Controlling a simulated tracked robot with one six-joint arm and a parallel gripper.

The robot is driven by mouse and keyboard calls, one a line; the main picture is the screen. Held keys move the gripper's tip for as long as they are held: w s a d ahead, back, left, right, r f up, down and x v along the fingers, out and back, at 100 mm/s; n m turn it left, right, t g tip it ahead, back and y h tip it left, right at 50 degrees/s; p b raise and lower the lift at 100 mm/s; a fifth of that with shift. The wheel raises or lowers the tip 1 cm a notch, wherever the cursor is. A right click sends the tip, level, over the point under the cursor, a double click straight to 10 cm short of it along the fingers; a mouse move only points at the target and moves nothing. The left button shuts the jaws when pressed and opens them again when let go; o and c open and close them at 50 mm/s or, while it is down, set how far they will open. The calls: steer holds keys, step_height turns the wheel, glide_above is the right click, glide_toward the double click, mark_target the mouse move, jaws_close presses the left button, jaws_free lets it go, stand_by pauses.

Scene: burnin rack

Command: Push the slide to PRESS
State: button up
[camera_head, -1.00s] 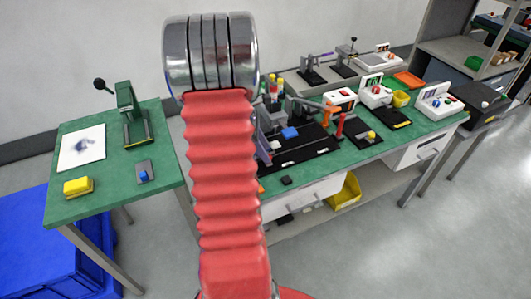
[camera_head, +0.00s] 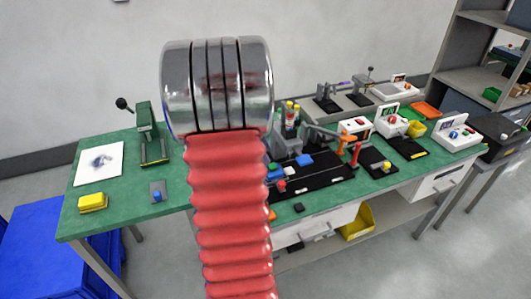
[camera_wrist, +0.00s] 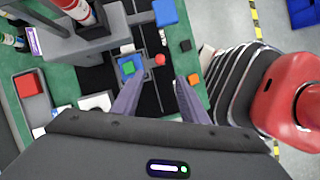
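A red round knob (camera_wrist: 160,59) sits beside a blue block with a green top (camera_wrist: 128,67) on a black fixture with pale track lines. Both also show in the head view, the knob (camera_head: 281,186) and the green-topped piece (camera_head: 273,170), just right of my arm. I cannot read any PRESS mark. My gripper (camera_wrist: 158,96) is open in the wrist view, its two fingers apart with nothing between them. The knob lies ahead of the gap between the fingertips, apart from them. My arm hides the gripper in the head view.
A blue block (camera_wrist: 165,12), a black cube (camera_wrist: 185,46) and an orange cube (camera_wrist: 194,80) lie around the fixture. A red block (camera_wrist: 28,84) sits in a grey tray at left. A green press (camera_head: 150,135) stands on the left table. Floor in front is clear.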

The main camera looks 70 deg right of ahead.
steer(key=shift+w+a+r, duration=0.15)
steer(key=shift+w+a, duration=0.05)
steer(key=shift+w, duration=0.05)
steer(key=c, duration=0.3)
steer(key=w+a+r, duration=0.1)
steer(key=w+a, duration=0.2)
steer(key=w+a+r+t, duration=0.1)
steer(key=w+a, duration=0.2)
steer(key=w+a+r+t+h, duration=0.1)
steer(key=w+a+r, duration=0.1)
steer(key=w+a, duration=0.1)
steer(key=shift+a+r+m, duration=0.1)
steer(key=shift+a+m, duration=0.15)
steer(key=shift+m, duration=0.05)
jaws_close()
steer(key=w+a+r+m+t, duration=0.1)
steer(key=w+a+r+t, duration=0.1)
steer(key=a, duration=0.7)
steer(key=w+a+r+t, duration=0.1)
steer(key=w+a+t, duration=0.15)
steer(key=a, duration=0.65)
steer(key=w+a+r+m+t, duration=0.1)
steer(key=w+a+r, duration=0.15)
steer(key=a, duration=0.65)
steer(key=s+a+f+t+y, duration=0.1)
steer(key=s+a, duration=0.3)
steer(key=a, duration=0.9)
steer(key=shift+a+f+m+t+y, duration=0.2)
steer(key=shift+m+t+y, duration=0.2)
steer(key=shift+t+y, duration=0.35)
